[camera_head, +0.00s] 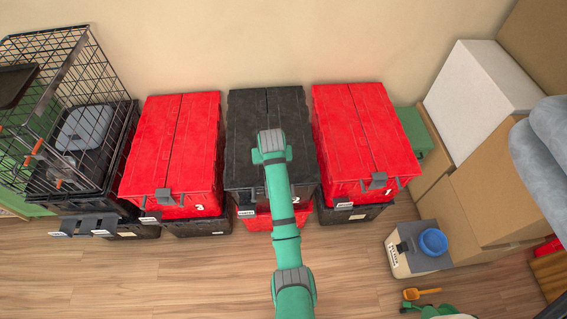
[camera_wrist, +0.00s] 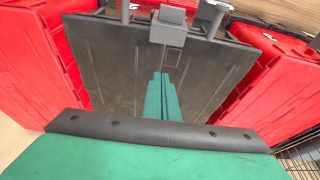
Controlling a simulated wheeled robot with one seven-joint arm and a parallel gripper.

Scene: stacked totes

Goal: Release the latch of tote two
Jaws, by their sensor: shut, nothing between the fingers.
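Tote two (camera_head: 240,160) is the black tote with a split lid in the middle of the row, with a white 2 on its front. In the wrist view its dark ribbed lid (camera_wrist: 110,60) fills the middle. A grey latch (camera_wrist: 168,28) sits at the lid's edge, near the top of that view. My gripper (camera_wrist: 161,76) shows there as two green fingers pressed together, empty, over the lid and pointing towards the latch, with a gap in the picture. Whether the fingers touch the lid I cannot tell. In the head view my arm hides the latch and fingers.
Red tote three (camera_head: 150,150) stands left and red tote one (camera_head: 345,130) right, each with a grey front latch, close beside tote two. More totes lie underneath. A wire cage (camera_head: 75,90) is at the left, cardboard boxes (camera_head: 500,200) at the right. Wooden floor in front is mostly clear.

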